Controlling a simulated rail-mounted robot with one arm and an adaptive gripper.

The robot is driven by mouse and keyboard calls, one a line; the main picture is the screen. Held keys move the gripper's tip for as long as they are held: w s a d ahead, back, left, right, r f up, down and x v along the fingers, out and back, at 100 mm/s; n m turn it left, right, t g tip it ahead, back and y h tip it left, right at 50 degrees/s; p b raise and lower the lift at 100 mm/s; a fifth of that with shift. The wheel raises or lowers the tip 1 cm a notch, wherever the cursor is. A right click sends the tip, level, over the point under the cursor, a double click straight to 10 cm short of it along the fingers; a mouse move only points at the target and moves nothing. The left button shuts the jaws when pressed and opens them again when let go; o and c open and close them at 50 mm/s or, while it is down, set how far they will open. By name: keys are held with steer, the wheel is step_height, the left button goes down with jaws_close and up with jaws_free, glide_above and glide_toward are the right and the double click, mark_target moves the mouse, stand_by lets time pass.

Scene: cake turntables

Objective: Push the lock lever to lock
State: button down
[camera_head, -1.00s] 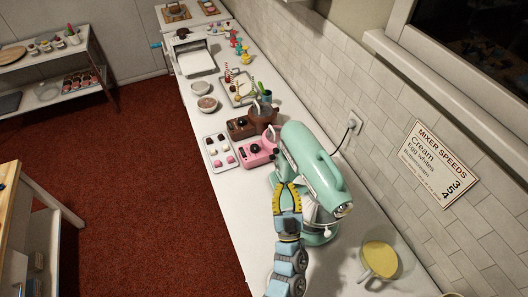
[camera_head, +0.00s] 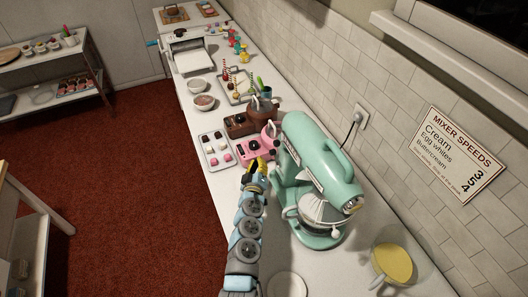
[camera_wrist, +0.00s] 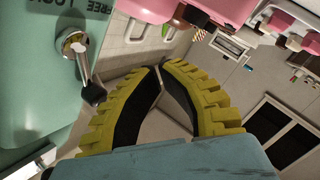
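The mint-green stand mixer (camera_head: 312,150) stands on the white counter. In the wrist view its green body (camera_wrist: 30,85) fills the left side. The lock lever (camera_wrist: 82,66) is a silver pivot and rod with a black knob, under printed words reading FREE and LOCK, partly cut off. The rod points down in that view, its knob close beside my left finger; contact cannot be told. My gripper (camera_head: 256,163) is left of the mixer, by the pink machine. In the wrist view my gripper (camera_wrist: 163,67) has its yellow fingertips together, with nothing seen between them.
The pink machine (camera_head: 254,149) and a brown one (camera_head: 238,125) stand close beyond my gripper. A tray of sweets (camera_head: 215,149) lies to the left, and a yellow-filled bowl (camera_head: 393,262) at the front right. The tiled wall runs along the right. The counter's front left is mostly clear.

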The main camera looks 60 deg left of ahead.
steer(key=s+a+r+t+h+b, duration=0.2)
steer(key=s+r+t+h+b, duration=0.4)
steer(key=t+h+b, duration=0.2)
steer(key=shift+h+b, duration=0.4)
steer(key=shift+b, duration=0.55)
steer(key=shift+w, duration=0.1)
steer(key=w+p, duration=0.1)
steer(key=w, duration=0.8)
steer(key=shift+w+d+p, duration=0.2)
steer(key=shift+d+p, duration=0.15)
stand_by(0.3)
